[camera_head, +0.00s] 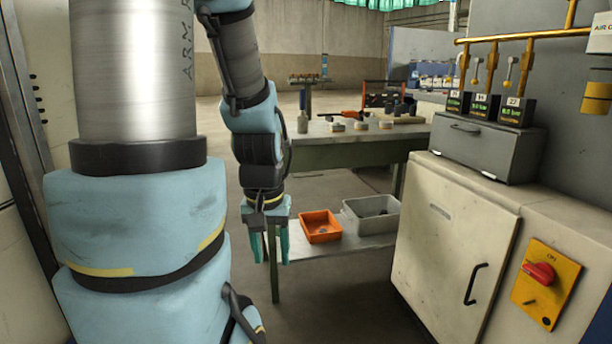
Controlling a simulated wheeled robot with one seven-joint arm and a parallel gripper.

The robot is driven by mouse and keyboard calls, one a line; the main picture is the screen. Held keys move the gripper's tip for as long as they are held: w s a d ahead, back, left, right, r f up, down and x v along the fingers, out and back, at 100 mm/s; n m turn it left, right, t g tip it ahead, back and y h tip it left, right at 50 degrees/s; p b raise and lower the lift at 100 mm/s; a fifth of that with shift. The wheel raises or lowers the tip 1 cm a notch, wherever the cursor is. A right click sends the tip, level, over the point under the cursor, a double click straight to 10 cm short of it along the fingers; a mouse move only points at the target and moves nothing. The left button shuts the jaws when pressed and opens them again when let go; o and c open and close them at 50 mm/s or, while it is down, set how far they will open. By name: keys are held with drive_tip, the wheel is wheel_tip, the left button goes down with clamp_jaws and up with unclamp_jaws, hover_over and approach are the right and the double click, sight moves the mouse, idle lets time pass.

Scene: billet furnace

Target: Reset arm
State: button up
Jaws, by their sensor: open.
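My arm comes down from the top left, its blue links filling the left side of the view. My gripper (268,246) hangs pointing down in front of the left end of a workbench. Its two teal fingers are apart, with nothing seen between them. The green table leg shows behind the gap. The gripper is left of an orange bin (320,227) on the bench's lower shelf and appears clear of it.
A grey bin (371,214) stands beside the orange one. The bench top (345,135) holds a bottle, several small pieces and tools. A cream cabinet (452,262) with a red switch (538,273) stands at right. Open floor (335,298) lies between.

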wheel_tip(320, 180, up, 22)
drive_tip(key=p, duration=1.9)
drive_tip(key=shift+f+p, duration=0.15)
drive_tip(key=shift+p, duration=0.2)
